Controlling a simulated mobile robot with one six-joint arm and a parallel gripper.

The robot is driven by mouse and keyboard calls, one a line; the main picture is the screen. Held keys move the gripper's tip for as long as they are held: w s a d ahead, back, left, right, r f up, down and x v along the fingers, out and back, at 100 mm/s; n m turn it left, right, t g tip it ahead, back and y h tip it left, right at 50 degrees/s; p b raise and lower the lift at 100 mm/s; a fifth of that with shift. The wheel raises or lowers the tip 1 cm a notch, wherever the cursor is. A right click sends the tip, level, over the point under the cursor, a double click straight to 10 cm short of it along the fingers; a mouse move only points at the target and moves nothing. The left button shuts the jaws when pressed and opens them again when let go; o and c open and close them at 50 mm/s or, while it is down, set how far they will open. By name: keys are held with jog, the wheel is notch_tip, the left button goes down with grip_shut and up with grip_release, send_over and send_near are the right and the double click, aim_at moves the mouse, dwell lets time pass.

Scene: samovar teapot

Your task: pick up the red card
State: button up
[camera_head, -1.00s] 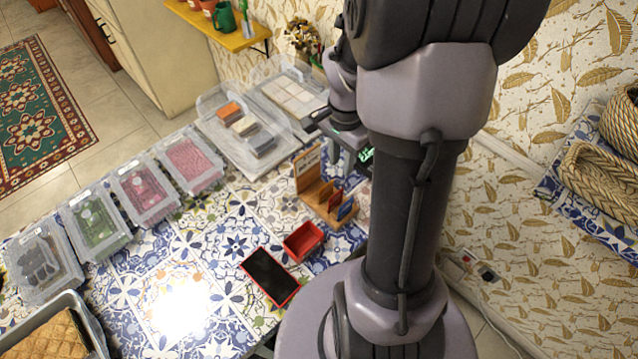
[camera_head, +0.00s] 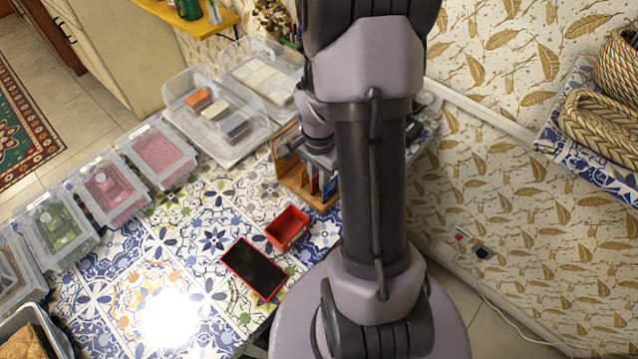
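A wooden card stand (camera_head: 295,178) is on the patterned tile table, left of my arm's upright link. A small red card (camera_head: 314,183) stands upright in it, partly hidden by my gripper. A blue card (camera_head: 329,189) stands beside it to the right. My gripper (camera_head: 310,160) is right over the stand, its far end close above the cards. The fingertips are small and partly hidden, so I cannot tell whether they are open or touch the red card.
A small red open box (camera_head: 287,228) and a black tablet with a red edge (camera_head: 254,268) lie in front of the stand. Lidded plastic boxes (camera_head: 110,190) line the table's left side. Clear trays (camera_head: 218,115) stand behind. The tabletop middle is clear.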

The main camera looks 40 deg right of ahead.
grip_shut()
notch_tip(320, 180, up, 11)
jog(key=p, duration=0.5)
notch_tip(320, 180, up, 4)
jog(key=p, duration=0.3)
jog(key=shift+p, duration=0.3)
